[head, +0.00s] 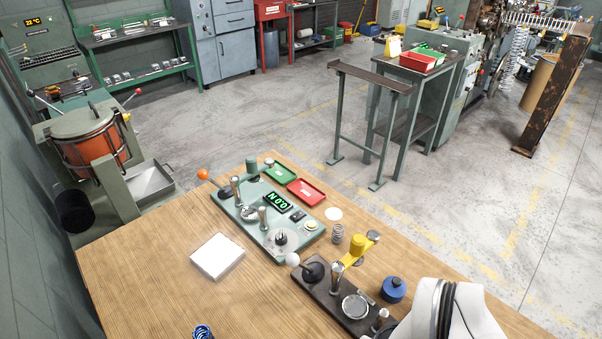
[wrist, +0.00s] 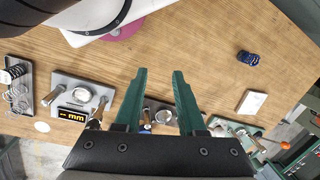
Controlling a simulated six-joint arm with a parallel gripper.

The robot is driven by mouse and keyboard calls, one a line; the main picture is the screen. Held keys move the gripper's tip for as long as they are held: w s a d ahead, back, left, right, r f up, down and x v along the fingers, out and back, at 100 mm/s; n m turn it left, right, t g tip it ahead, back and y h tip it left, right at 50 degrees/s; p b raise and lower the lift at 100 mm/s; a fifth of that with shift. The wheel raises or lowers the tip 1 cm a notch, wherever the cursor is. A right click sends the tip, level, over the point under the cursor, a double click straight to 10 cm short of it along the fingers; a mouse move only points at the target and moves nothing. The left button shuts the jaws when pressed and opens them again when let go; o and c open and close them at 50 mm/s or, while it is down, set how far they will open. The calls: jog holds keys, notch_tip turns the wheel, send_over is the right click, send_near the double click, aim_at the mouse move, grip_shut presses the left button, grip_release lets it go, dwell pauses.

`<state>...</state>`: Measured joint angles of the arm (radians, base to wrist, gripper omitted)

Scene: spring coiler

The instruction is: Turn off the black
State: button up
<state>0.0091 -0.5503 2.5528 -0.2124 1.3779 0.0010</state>
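A black-based bench device (head: 328,299) sits on the wooden table in the lower middle of the head view. It has a white-ball lever, a yellow arm, metal posts and a round pan. My white arm partly covers its near right end. It also shows in the wrist view (wrist: 158,104), behind and between my fingers, partly hidden. I cannot make out a switch or lit display on it. My gripper (wrist: 160,72) is open and empty, its two green fingers apart above the table. The gripper does not show in the head view.
A green device (head: 278,240) with a lit display stands beyond the black one. Nearby are a red tray (head: 306,192), a loose spring (head: 338,233), a blue round container (head: 394,289) and a white block (head: 217,257). A grey device (wrist: 75,82) with a lit display shows in the wrist view.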

jog(key=w, duration=0.2)
jog(key=w+a+r+n+y, duration=0.1)
jog(key=w, duration=0.2)
jog(key=w+a+r+n, duration=0.1)
jog(key=w, duration=0.1)
jog(key=shift+w, duration=0.2)
jog(key=c, duration=0.5)
jog(key=w+n+y, duration=0.1)
jog(key=w, duration=0.4)
jog(key=w+a+n+t, duration=0.1)
jog(key=w+n, duration=0.1)
jog(key=w, duration=0.2)
jog(key=w+a+n+t+y, duration=0.1)
jog(key=w, duration=0.4)
jog(key=shift+w+a+n+y, duration=0.15)
jog(key=shift+w+n+y, duration=0.15)
jog(key=shift+n, duration=0.1)
grip_shut()
jog(key=w+d+f+n+t+y, duration=0.1)
jog(key=w+f, duration=0.4)
jog(key=w, duration=0.7)
jog(key=w+f+n+t, duration=0.2)
jog(key=w+f+n, duration=0.3)
jog(key=w, duration=0.6)
jog(key=shift+w+d+f+n+t+y, duration=0.25)
jog(key=shift+w+d+n+t+y, duration=0.15)
jog(key=shift+n, duration=0.1)
